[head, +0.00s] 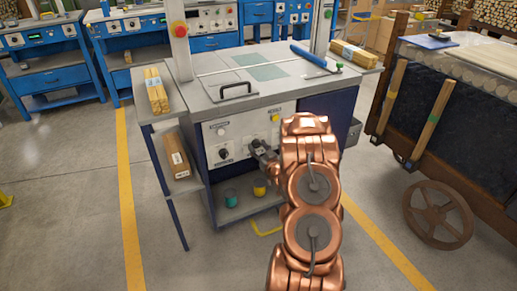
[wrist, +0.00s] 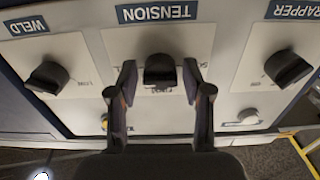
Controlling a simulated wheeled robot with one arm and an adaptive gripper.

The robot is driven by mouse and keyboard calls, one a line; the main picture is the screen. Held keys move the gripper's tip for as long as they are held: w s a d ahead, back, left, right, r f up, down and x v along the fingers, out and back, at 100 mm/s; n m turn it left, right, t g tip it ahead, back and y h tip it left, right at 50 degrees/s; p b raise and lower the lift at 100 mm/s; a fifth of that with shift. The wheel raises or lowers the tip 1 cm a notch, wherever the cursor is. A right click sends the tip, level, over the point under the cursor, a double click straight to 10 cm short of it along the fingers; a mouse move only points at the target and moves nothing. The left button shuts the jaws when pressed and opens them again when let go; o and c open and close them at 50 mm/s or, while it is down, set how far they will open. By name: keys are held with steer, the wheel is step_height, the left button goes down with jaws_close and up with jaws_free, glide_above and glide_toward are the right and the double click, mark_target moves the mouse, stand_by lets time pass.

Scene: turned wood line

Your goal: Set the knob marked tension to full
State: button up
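The tension knob (wrist: 159,68) is black and sits mid-panel under a dark TENSION label (wrist: 157,12), which appears upside down in the wrist view. Small dial lettering by the knob is partly hidden and not clearly legible. My gripper (wrist: 159,80) is open, with one finger on each side of the knob and a visible gap on both sides. In the head view my gripper (head: 262,150) is at the front panel of the grey-topped machine (head: 212,115) and hides the tension knob.
The weld knob (wrist: 47,78) and wrapper knob (wrist: 288,69) flank the tension knob. A yellow button (wrist: 104,122) and a white button (wrist: 248,116) are close to my fingers. A shelf (head: 250,205) with small cups is below the panel. A wheeled cart (head: 440,120) stands at right.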

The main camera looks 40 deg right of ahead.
steer(key=shift+o, duration=0.7)
steer(key=v, duration=1.2)
steer(key=shift+w, duration=0.1)
